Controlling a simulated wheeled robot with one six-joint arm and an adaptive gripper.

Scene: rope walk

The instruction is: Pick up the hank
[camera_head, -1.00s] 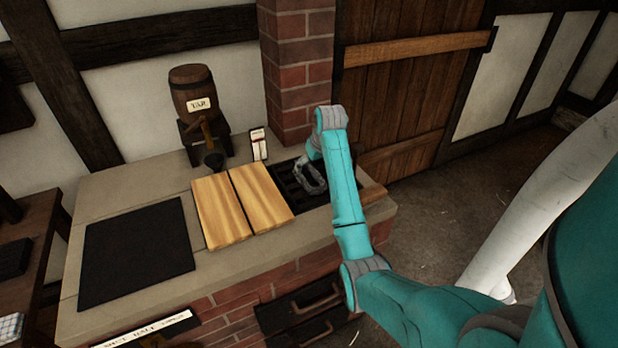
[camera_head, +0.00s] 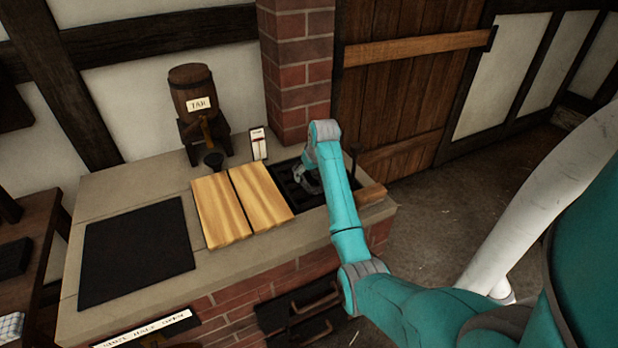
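I cannot make out a hank in this view. My gripper (camera_head: 309,181) is at the dark grated opening (camera_head: 318,199) in the right part of the brick bench top, with its fingers low over or into it. My own arm covers part of the gripper and of the opening. The grey fingers are small and dark here, so I cannot tell their spacing or whether anything is between them.
Two light wooden boards (camera_head: 240,205) lie left of the opening. A black square plate (camera_head: 138,249) is farther left. A tar barrel (camera_head: 193,91) and a small white card (camera_head: 258,143) stand behind. A brick pillar (camera_head: 298,75) rises close behind my gripper. A dark knobbed post (camera_head: 353,160) stands to its right.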

